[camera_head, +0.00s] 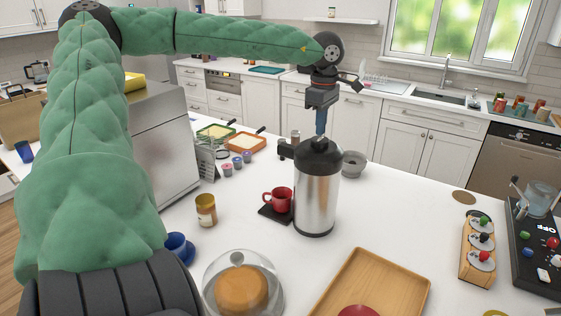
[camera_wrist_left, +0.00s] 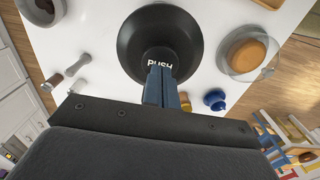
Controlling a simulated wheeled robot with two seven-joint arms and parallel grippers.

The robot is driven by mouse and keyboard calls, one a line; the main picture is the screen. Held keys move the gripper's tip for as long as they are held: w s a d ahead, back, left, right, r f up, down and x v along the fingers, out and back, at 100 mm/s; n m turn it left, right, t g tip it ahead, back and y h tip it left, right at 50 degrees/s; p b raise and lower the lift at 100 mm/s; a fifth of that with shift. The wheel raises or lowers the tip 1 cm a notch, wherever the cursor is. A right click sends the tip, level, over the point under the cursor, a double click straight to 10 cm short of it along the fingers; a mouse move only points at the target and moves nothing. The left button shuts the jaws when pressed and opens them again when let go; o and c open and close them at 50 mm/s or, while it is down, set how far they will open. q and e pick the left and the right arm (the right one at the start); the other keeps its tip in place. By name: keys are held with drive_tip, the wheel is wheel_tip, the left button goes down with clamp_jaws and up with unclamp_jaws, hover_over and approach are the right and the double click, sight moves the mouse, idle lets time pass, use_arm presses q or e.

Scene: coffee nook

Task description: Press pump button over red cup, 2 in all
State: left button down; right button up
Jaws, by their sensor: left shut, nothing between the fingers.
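A steel pump pot (camera_head: 315,195) with a black lid stands upright on the white counter. Its black top with a button marked PUSH (camera_wrist_left: 160,62) fills the upper middle of the left wrist view. A red cup (camera_head: 279,199) sits on a black mat (camera_head: 268,214) just left of the pot, on the spout side. My left gripper (camera_head: 321,132) is shut and empty, pointing down over the lid. In the left wrist view its fingertips are at the button, covering part of it; I cannot tell whether they touch. My right gripper is in neither view.
A glass dome over a cake (camera_head: 242,285), a jar (camera_head: 206,210) and a blue cup (camera_head: 178,247) stand at the front left. A wooden tray (camera_head: 400,285) lies in front. A wooden rack (camera_head: 478,250) and a black panel (camera_head: 535,250) are at right. The counter right of the pot is mostly clear.

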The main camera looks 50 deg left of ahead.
sight(320, 139)
use_arm(q)
drive_tip(key=shift+f+b, duration=1.4)
drive_tip(key=shift+f, duration=0.2)
drive_tip(key=shift+r, duration=1.65)
wheel_tip(320, 139, up, 6)
drive_tip(key=p, duration=0.1)
drive_tip(key=shift+p, duration=0.4)
